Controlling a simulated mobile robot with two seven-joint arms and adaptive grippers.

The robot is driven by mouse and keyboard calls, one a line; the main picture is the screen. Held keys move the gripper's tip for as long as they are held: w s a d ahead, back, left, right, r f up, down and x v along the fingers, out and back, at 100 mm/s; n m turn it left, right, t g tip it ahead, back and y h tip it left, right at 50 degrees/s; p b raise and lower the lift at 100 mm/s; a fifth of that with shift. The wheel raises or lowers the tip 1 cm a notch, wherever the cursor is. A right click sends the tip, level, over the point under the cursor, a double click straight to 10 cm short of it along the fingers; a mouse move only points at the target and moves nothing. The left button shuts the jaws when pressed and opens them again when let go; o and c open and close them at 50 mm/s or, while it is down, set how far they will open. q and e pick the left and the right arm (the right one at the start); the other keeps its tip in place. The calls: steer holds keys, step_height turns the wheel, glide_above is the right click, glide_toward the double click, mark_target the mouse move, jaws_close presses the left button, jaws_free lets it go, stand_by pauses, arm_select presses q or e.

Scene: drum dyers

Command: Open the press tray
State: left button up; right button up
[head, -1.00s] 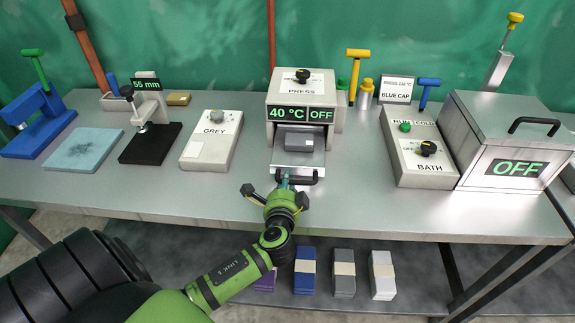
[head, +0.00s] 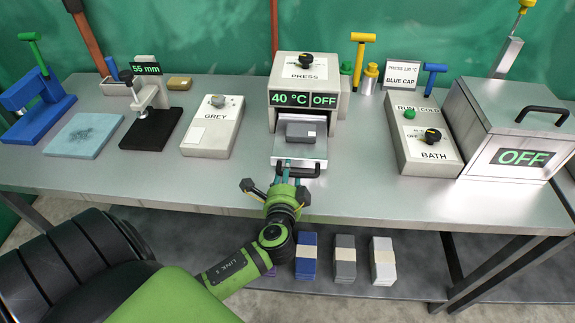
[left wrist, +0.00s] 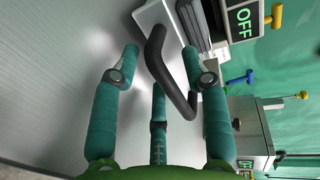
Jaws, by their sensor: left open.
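The press (head: 308,66) stands at the middle of the bench, its displays reading 40 °C and OFF. Its tray (head: 292,154) shows at the front, below the displays, with a dark grey block (head: 301,131) on it. The tray's black bar handle (head: 311,172) faces me. My left gripper (head: 284,178) is at this handle, open. In the left wrist view the handle (left wrist: 168,70) crosses between the spread teal fingers of the gripper (left wrist: 165,75); I cannot tell whether they touch it. My right gripper is not in view.
The GREY box (head: 212,126) stands left of the press, and the BATH unit (head: 422,140) and a lidded OFF box (head: 512,130) stand right. Several banded stacks (head: 345,258) sit on the shelf below.

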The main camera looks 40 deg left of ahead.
arm_select(q)
steer(key=v, duration=1.1)
steer(key=shift+s+d, duration=0.25)
steer(key=shift+d, duration=0.05)
